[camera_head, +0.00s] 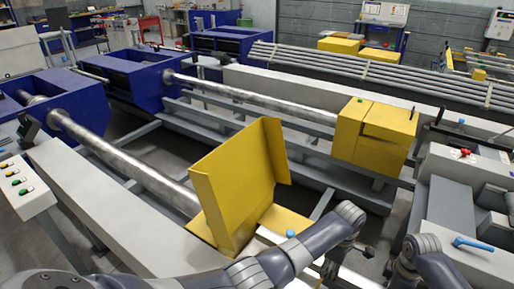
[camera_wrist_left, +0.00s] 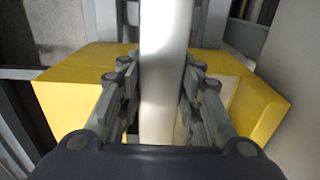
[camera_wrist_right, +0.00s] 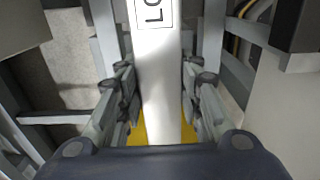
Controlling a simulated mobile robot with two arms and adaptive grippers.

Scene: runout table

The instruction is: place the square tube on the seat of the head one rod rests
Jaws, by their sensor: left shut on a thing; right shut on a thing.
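The square tube is a long, pale bar, partly visible in the head view (camera_head: 357,278) behind my arms. My left gripper (camera_wrist_left: 160,72) is shut on the tube (camera_wrist_left: 166,28), with one finger on each side. My right gripper (camera_wrist_right: 159,78) is shut on the same tube (camera_wrist_right: 160,55), which bears a printed label there. A yellow rest with a tall raised plate (camera_head: 235,180) stands at the near machine, and the tube's end lies close to it. Yellow blocks (camera_wrist_left: 70,95) flank the tube beneath my left gripper. I cannot tell whether the tube touches the seat.
A round steel rod (camera_head: 125,160) runs from the near blue head (camera_head: 75,100) to the yellow rest. A second rod (camera_head: 250,97) runs to a closed yellow housing (camera_head: 375,135). A button panel (camera_head: 25,190) stands at the left. A blue-handled grey machine part (camera_head: 470,243) is at the right.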

